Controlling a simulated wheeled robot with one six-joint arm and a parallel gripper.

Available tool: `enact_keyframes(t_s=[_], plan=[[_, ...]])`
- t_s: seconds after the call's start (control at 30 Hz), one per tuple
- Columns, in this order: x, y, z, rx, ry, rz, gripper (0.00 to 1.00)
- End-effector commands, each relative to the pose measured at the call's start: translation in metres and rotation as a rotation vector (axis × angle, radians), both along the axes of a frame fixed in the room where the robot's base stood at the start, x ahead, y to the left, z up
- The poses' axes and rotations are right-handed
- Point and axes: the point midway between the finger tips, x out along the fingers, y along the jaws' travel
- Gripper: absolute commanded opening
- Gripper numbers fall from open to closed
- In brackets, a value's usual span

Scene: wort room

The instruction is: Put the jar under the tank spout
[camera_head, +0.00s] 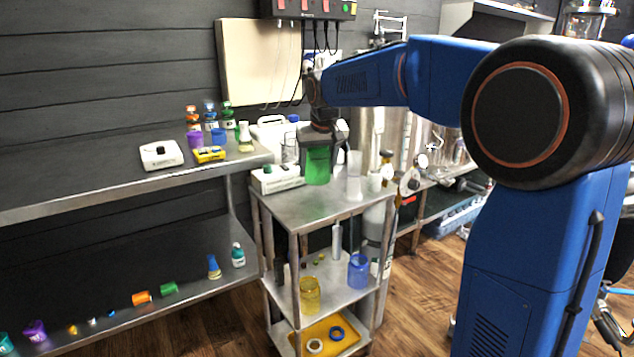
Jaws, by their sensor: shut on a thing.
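My gripper (320,147) points down over the top of the steel cart and is shut on a green jar (317,170). The jar is upright; I cannot tell whether its base touches the cart top. A shiny steel tank (411,108) stands behind the cart, partly hidden by my blue arm. I cannot make out its spout clearly; valves and gauges show near its lower part.
The cart (340,208) carries a white device (277,179) and a clear cylinder (354,185) close to the jar. A yellow jar (309,296) and a blue jar (358,271) stand on its middle shelf. A steel shelf (105,190) with bottles is at left.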

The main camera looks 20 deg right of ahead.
Motion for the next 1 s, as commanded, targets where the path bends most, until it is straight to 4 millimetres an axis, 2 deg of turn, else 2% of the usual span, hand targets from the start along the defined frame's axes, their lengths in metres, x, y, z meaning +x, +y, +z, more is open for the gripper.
enact_keyframes(t_s=[0.23,0.47,0.83,0.87,0.9,0.93,1.0], plan=[[0.000,0.000,-0.017,0.000,0.000,0.000,0.30],[0.000,0.000,-0.044,0.000,0.001,0.000,0.30],[0.000,0.000,-0.048,0.000,0.000,0.000,0.30],[0.000,0.000,-0.049,0.000,0.000,0.000,0.60],[0.000,0.000,-0.048,0.000,0.000,0.000,0.70],[0.000,0.000,-0.048,0.000,0.000,0.000,0.76],[0.000,0.000,-0.048,0.000,0.000,0.000,0.76]])
